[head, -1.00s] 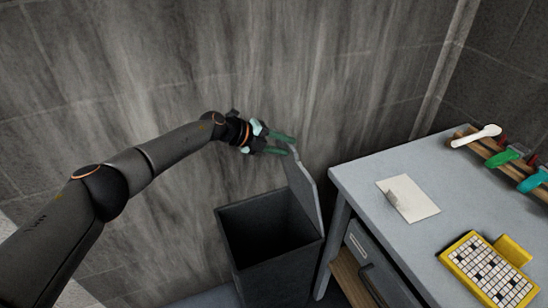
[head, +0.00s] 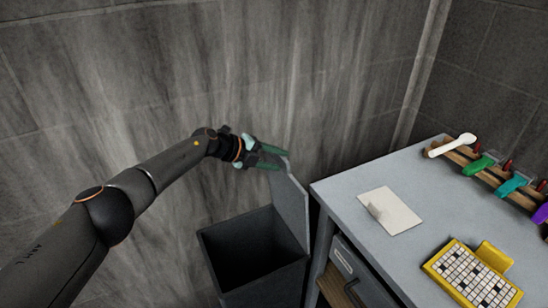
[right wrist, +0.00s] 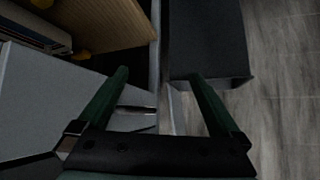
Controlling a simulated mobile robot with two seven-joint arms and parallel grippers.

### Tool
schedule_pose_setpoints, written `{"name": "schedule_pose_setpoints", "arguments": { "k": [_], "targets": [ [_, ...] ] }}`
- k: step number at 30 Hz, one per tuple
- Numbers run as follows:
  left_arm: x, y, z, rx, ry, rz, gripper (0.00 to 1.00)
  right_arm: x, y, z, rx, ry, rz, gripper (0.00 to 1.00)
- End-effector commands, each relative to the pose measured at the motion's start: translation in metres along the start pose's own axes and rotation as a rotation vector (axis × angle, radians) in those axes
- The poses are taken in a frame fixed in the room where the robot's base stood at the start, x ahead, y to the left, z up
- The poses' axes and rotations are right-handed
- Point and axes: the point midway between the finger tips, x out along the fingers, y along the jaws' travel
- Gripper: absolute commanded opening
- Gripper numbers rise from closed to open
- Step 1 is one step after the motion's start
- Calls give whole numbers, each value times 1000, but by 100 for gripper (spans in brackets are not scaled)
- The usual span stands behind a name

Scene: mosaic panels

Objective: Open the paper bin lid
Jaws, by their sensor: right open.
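The dark grey paper bin (head: 225,258) stands against the wall, left of the desk, in the head view. Its mouth is uncovered. Its grey lid (head: 294,208) stands raised, nearly upright, along the bin's desk side. My left gripper (head: 284,161) is at the lid's top edge, its green fingers apart with a gap between them. I cannot tell whether they touch the lid. My right gripper (right wrist: 159,75) is open and empty in the right wrist view, out of the head view. A dark bin-like box (right wrist: 205,40) shows beyond its fingers.
The grey desk (head: 375,170) is close to the bin's right. Drawers and a wooden shelf are beneath.

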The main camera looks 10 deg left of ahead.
Motion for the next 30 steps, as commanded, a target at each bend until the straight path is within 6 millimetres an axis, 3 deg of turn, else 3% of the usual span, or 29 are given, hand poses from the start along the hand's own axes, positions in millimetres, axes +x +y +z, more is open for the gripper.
{"name": "schedule_pose_setpoints", "arguments": {
  "k": [17, 23, 30],
  "targets": [
    [-4, -1, 3, 1, -7, -1, 45, -1, 0, -2, 0, 0, 0, 100],
    [-20, -2, 4, 1, -8, -1, 45, -8, 0, -9, 0, 0, 0, 100],
    [-52, -2, 3, 1, -7, -1, 45, -15, -1, -17, 0, 0, 0, 100]
  ]
}}
